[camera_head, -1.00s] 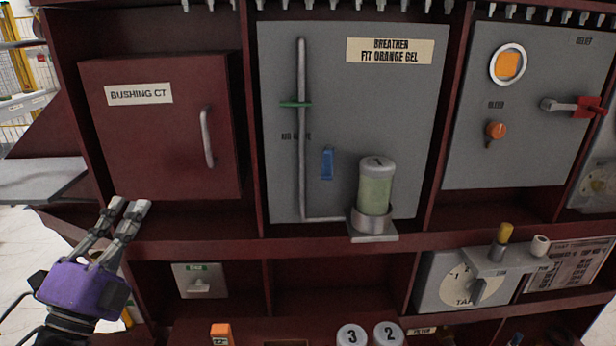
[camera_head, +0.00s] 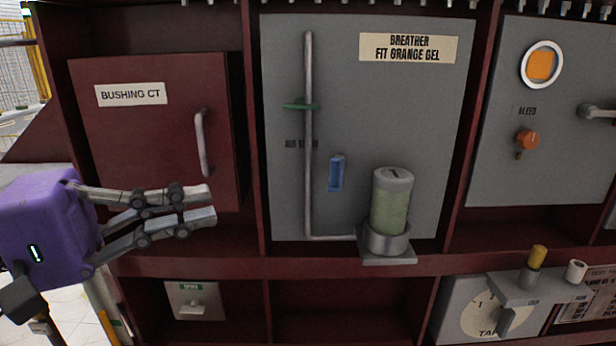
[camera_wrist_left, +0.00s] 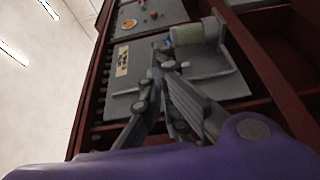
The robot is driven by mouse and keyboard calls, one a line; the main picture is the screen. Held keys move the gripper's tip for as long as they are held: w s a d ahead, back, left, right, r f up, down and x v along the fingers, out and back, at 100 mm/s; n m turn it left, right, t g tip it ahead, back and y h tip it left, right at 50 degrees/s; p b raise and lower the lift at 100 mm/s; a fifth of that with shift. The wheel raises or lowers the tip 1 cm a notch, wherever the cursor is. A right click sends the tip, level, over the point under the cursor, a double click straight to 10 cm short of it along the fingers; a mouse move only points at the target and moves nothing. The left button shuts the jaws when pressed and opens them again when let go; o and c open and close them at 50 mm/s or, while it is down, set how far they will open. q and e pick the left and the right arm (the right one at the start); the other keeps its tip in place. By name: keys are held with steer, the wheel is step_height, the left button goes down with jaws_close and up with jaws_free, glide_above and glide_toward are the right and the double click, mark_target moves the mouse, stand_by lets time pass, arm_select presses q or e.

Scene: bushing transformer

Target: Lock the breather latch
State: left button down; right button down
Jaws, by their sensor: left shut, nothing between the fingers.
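The breather panel (camera_head: 400,110) is a grey plate labelled "BREATHER FIT ORANGE GEL". A small blue latch (camera_head: 336,173) sits upright on it, left of the canister. The canister (camera_head: 391,205) holds pale green gel and stands upright in a grey cup (camera_head: 386,240) at the panel's lower right. My left gripper (camera_head: 213,205) is shut and empty, in front of the Bushing CT box, left of the panel and apart from the latch. The left wrist view shows its fingers (camera_wrist_left: 165,80) with the canister (camera_wrist_left: 188,35) beyond. My right gripper is not visible.
The dark red Bushing CT box (camera_head: 150,130) has a protruding handle (camera_head: 202,143). A red shelf edge (camera_head: 320,264) runs below the panel. An orange knob (camera_head: 527,140) is on the right panel. Space before the breather panel is clear.

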arm_select(q)
steer(key=p, duration=0.4)
glide_toward(331, 174)
steer(key=x, duration=0.6)
steer(key=shift+r, duration=0.15)
steer(key=shift+w+d, duration=0.25)
steer(key=shift+d, duration=0.15)
steer(key=shift+f, duration=0.2)
